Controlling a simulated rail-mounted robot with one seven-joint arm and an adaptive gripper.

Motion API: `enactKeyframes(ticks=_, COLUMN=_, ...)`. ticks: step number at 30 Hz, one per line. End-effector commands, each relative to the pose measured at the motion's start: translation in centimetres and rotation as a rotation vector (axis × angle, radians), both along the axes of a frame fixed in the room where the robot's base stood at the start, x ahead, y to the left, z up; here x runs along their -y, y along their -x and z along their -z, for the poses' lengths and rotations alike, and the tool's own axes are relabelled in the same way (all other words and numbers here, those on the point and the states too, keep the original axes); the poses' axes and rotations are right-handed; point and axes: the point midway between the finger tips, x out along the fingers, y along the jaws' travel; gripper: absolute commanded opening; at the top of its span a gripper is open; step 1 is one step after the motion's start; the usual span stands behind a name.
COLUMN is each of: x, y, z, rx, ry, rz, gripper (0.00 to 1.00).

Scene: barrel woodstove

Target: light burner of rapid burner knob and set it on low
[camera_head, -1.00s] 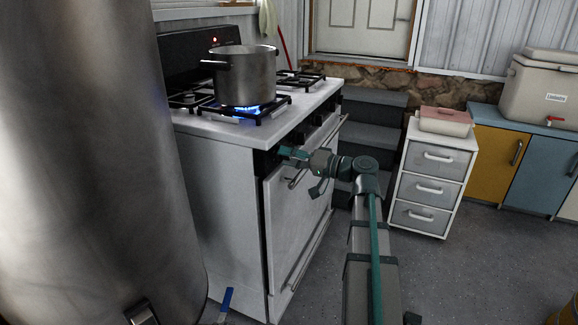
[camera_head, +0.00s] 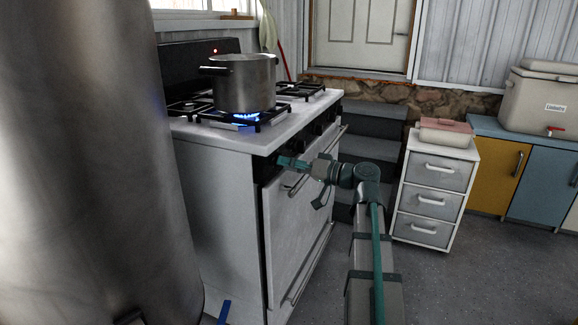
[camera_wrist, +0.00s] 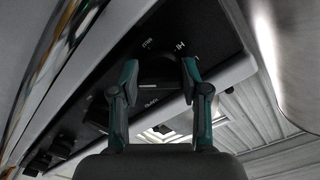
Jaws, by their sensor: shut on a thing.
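The white stove (camera_head: 215,185) has black knobs (camera_head: 318,128) on its dark front panel. My gripper (camera_head: 281,161) is at the near end of that panel. In the wrist view my gripper (camera_wrist: 160,72) has its two fingers on either side of a black knob (camera_wrist: 156,66), shut on it. "HI" and other white markings show on the panel around the knob. A blue flame (camera_head: 246,117) burns on the near front burner under a metal pot (camera_head: 245,85). The fingers partly hide the knob, and I cannot read its exact setting.
A large metal cylinder (camera_head: 85,160) fills the left side. An oven door with a handle (camera_head: 298,184) lies below the panel. A drawer cabinet (camera_head: 434,192) and dark steps (camera_head: 370,122) stand to the right. Grey floor is clear in front.

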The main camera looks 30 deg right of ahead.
Motion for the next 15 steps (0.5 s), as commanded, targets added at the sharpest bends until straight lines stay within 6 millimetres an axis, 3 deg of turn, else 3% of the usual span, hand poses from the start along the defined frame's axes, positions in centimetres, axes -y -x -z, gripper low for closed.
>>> enactKeyframes(ticks=2, x=0.00, y=0.03, z=0.02, rx=-0.001, ry=0.000, rz=-0.001, gripper=0.11)
enactKeyframes(ticks=3, x=0.00, y=0.03, z=0.02, rx=-0.001, ry=0.000, rz=-0.001, gripper=0.47)
enactKeyframes(ticks=7, x=-0.01, y=0.02, z=0.02, rx=-0.001, ry=0.000, rz=-0.001, gripper=0.69)
enactKeyframes(ticks=15, x=0.00, y=0.01, z=0.01, rx=-0.001, ry=-0.001, rz=0.000, gripper=0.71)
